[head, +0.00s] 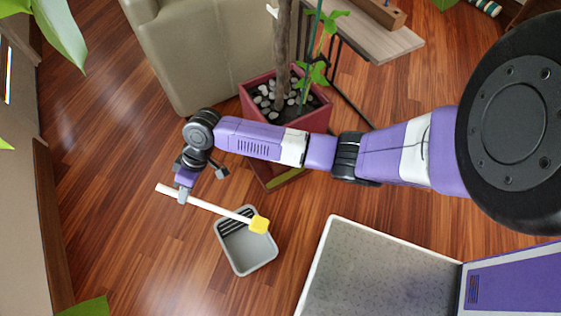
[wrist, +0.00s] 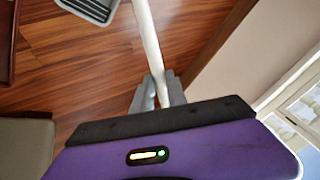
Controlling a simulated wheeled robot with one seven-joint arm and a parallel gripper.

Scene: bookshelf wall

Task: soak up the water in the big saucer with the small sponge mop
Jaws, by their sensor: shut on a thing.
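The small sponge mop has a white handle (head: 215,208) and a yellow sponge head (head: 260,225). My gripper (head: 184,193) is shut on the handle near its left end; the wrist view shows both grey fingers (wrist: 157,93) around the white handle (wrist: 147,40). The sponge head appears over the right rim of a grey bin; I cannot tell if it touches. A reddish saucer-like base (head: 268,187) with a yellow-green strip shows below the plant pot, partly hidden by my arm. I cannot make out water in it.
The grey bin (head: 240,262) with a ribbed grid stands on the wood floor; its corner shows in the wrist view (wrist: 90,8). A red planter (head: 318,118) with pebbles and a plant stands behind my arm, near a beige armchair (head: 190,60). Floor left of the bin is clear.

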